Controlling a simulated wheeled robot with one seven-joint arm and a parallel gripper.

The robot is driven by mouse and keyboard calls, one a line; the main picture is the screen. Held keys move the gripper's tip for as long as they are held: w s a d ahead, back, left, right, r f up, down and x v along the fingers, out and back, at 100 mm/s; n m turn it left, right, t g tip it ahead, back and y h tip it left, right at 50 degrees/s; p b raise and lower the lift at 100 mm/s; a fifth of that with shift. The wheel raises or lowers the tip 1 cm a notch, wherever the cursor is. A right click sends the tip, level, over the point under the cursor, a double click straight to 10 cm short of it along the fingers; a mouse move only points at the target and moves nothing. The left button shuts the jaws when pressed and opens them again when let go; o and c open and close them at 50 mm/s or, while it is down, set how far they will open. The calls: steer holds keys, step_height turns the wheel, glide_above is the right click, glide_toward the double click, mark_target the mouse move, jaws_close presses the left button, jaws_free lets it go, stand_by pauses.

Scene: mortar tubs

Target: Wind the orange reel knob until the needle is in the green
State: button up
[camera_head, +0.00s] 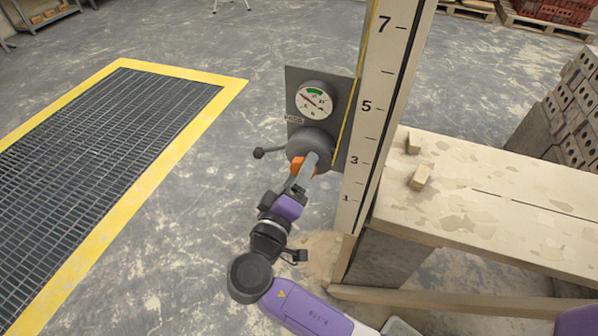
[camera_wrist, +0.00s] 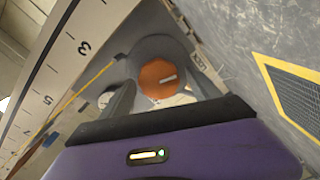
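The orange reel knob (camera_head: 297,164) sits on the front of a round grey reel housing (camera_head: 311,143). In the wrist view, the knob (camera_wrist: 157,79) has a pale mark on its face. My gripper (camera_head: 304,172) is at the knob. In the wrist view, my gripper's fingers (camera_wrist: 161,80) stand apart on either side of the knob, with small gaps showing, so it looks open. The round white gauge (camera_head: 314,100) is above the reel on a grey plate. Its green band is at the top, and the reddish needle points to the upper left, outside the green.
A tall numbered board (camera_head: 382,90) stands just right of the reel, with a yellow line running up beside it. A small crank handle (camera_head: 259,153) sticks out left of the reel. A plank bench (camera_head: 480,190) with small blocks is at right. A yellow-edged floor grate (camera_head: 100,130) lies left.

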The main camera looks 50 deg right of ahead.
steer(key=shift+r, duration=0.1)
steer(key=v, duration=0.7)
steer(key=shift+a, duration=0.35)
steer(key=shift+s, duration=0.1)
stand_by(1.0)
